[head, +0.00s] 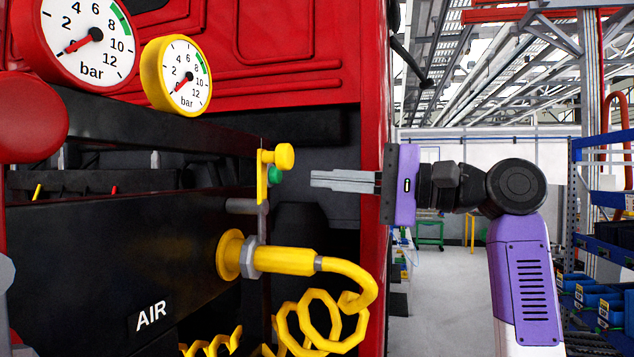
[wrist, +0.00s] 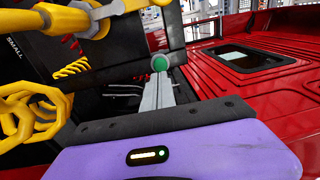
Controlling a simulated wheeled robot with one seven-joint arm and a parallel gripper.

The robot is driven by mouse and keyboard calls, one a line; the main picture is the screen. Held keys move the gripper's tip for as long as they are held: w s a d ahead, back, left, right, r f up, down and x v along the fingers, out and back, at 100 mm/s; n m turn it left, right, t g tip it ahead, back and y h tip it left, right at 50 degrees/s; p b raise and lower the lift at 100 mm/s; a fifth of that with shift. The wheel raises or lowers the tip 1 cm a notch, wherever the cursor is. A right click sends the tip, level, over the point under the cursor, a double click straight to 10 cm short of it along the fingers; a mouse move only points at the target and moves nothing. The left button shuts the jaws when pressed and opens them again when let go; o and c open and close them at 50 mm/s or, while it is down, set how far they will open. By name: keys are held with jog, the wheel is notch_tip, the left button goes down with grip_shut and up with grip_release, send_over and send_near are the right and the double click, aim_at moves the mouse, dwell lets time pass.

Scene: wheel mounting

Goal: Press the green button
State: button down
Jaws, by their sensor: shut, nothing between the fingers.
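The green button (head: 275,175) sits on a yellow bracket (head: 262,178), just below a yellow knob (head: 284,157), at the right end of a black panel. In the head view my gripper (head: 312,180) comes in from the right, level with the button, its fingertips a short gap to its right. The fingers are together and hold nothing. In the wrist view the green button (wrist: 160,63) shows straight beyond the tips of my gripper (wrist: 158,78). That view does not show clearly whether they touch it.
A yellow air coupling (head: 280,260) with a coiled yellow hose (head: 325,315) lies below the button. Two gauges, one red-rimmed (head: 85,40) and one yellow-rimmed (head: 178,76), are up left. A red body panel (head: 374,200) stands behind my fingers. Shelves with blue bins (head: 590,297) are at far right.

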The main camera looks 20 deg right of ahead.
jog(key=b+v, duration=0.2)
jog(key=v, duration=0.6)
jog(key=shift+r, duration=0.2)
jog(key=shift+s+d, duration=0.1)
